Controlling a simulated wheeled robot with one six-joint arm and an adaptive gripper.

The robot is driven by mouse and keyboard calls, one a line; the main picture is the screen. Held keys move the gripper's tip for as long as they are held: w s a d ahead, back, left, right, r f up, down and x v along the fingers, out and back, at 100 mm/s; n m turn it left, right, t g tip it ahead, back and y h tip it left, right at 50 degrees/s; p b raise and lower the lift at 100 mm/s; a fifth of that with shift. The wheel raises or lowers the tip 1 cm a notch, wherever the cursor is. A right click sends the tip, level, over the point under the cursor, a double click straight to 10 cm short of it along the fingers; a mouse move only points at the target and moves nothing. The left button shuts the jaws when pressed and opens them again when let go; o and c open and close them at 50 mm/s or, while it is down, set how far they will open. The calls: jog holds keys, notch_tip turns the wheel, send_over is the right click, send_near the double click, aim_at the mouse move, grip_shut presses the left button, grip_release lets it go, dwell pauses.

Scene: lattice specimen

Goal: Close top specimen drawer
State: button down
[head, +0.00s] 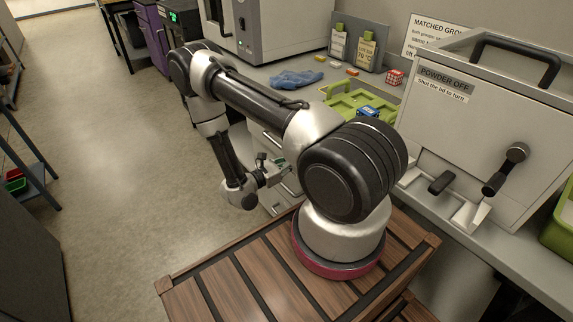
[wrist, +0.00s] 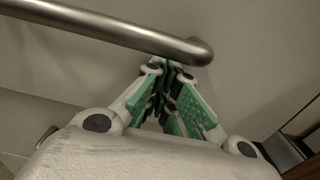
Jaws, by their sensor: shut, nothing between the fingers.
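White drawer fronts (head: 259,137) stand below the counter, behind my arm in the head view, which hides much of them. How far the top drawer stands out cannot be told. In the wrist view a round metal handle bar (wrist: 110,27) crosses the top, in front of a pale drawer front (wrist: 50,73). My gripper (wrist: 168,68) has its green-padded fingers shut and empty, with the tips just below the bar near its right end. Whether they touch the bar or the front cannot be told. In the head view my gripper (head: 276,166) is at the drawers, small and partly hidden.
The counter above holds a blue cloth (head: 296,79), a green tray (head: 345,98), a red-and-white cube (head: 394,77) and a large grey box marked "POWDER OFF" (head: 490,125). A purple cabinet (head: 152,36) stands farther back. The floor (head: 120,150) to the left is clear.

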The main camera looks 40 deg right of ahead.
jog(key=shift+d, duration=0.95)
jog(key=shift+r, duration=0.1)
